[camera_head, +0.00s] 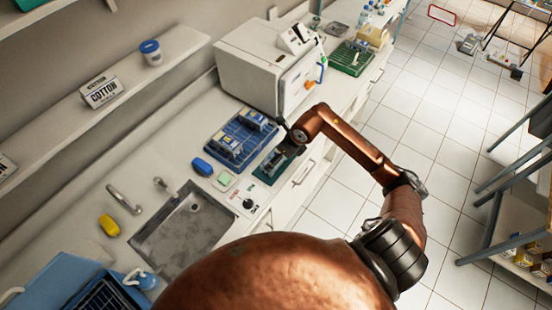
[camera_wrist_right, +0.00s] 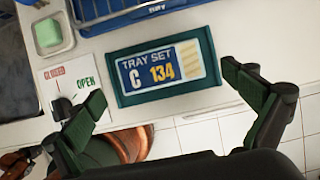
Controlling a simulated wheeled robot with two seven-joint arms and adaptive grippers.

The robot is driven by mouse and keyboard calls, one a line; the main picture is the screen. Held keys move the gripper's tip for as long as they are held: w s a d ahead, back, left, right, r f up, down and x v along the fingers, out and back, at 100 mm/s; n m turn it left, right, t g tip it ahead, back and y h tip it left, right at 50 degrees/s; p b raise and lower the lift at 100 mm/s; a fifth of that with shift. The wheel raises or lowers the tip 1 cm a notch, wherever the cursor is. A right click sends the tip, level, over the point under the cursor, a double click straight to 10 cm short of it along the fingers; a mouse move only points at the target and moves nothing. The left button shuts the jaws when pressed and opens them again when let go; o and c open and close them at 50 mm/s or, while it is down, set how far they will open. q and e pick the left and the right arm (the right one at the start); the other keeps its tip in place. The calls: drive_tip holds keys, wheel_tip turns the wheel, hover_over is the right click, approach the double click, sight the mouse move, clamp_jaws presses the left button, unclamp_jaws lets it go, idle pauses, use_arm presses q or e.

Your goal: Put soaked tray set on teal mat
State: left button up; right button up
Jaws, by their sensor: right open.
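A blue-and-white tray set labelled "TRAY SET C 134" (camera_wrist_right: 152,73) lies flat on the teal mat (camera_wrist_right: 214,95) in the right wrist view, with a teal border showing around it. In the head view the teal mat (camera_head: 263,178) is at the counter's front edge, partly hidden by my right gripper (camera_head: 283,153). In the right wrist view this gripper (camera_wrist_right: 172,118) is open, its fingers wide apart on either side below the tray set and not touching it. My left gripper is not in view.
A blue rack (camera_head: 213,143) with tray sets stands just behind the mat. A blue object (camera_head: 202,166), a green block in a dish (camera_head: 225,180), a dial panel (camera_head: 247,200) and a sink (camera_head: 185,235) lie left. A white machine (camera_head: 250,65) stands behind.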

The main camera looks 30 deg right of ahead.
drive_tip(key=v, duration=0.8)
drive_tip(key=shift+b, duration=0.3)
drive_tip(key=shift+s, duration=0.1)
drive_tip(key=shift+c, duration=0.3)
idle(0.9)
